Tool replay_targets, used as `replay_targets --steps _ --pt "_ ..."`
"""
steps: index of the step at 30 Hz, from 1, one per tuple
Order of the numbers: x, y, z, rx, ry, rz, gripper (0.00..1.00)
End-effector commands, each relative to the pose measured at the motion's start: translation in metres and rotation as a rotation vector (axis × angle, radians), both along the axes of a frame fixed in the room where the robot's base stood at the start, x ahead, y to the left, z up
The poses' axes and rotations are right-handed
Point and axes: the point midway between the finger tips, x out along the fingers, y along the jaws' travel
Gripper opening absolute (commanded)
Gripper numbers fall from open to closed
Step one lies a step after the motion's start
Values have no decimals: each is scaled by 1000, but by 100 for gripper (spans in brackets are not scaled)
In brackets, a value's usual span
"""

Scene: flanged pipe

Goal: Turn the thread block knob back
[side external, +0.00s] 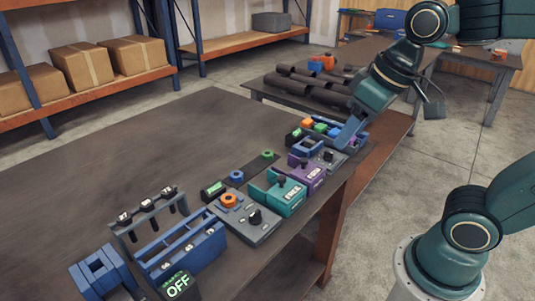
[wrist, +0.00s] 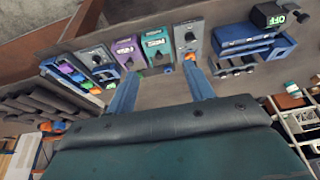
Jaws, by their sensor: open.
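Several dark knobs are in view, and I cannot tell for sure which belongs to the thread block. A teal block (side external: 279,194) and a purple block (side external: 306,175) each carry a black knob and a label that seems to read FREE. They also show in the wrist view, teal (wrist: 155,45) and purple (wrist: 127,50). A grey plate (side external: 243,218) has an orange ring and a black knob. Another grey plate with a knob (side external: 328,156) stands beyond the purple block. My gripper (side external: 348,134) is open and empty, above the far end of the row; it also shows in the wrist view (wrist: 160,73).
A blue tray with coloured pieces (side external: 318,127) lies near my gripper. Nearer are a blue holder (side external: 182,248), an OFF sign (side external: 179,285) and a grey rack (side external: 150,215). Dark pipes (side external: 310,85) lie behind. The table's left side is clear.

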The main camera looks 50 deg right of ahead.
Motion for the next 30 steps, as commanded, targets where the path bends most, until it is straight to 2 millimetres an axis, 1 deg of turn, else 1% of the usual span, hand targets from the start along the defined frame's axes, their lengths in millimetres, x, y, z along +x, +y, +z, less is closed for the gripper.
replay_targets --steps 1,8,14,20,24,30 --pt "9 4 -1 2 23 4 53" --pt "48 20 -8 8 109 6 53" --pt "81 37 -21 7 183 6 53" --pt "113 58 -42 0 256 6 53" --pt "132 73 -60 -9 307 5 53" --pt "151 89 -81 -20 356 2 53"
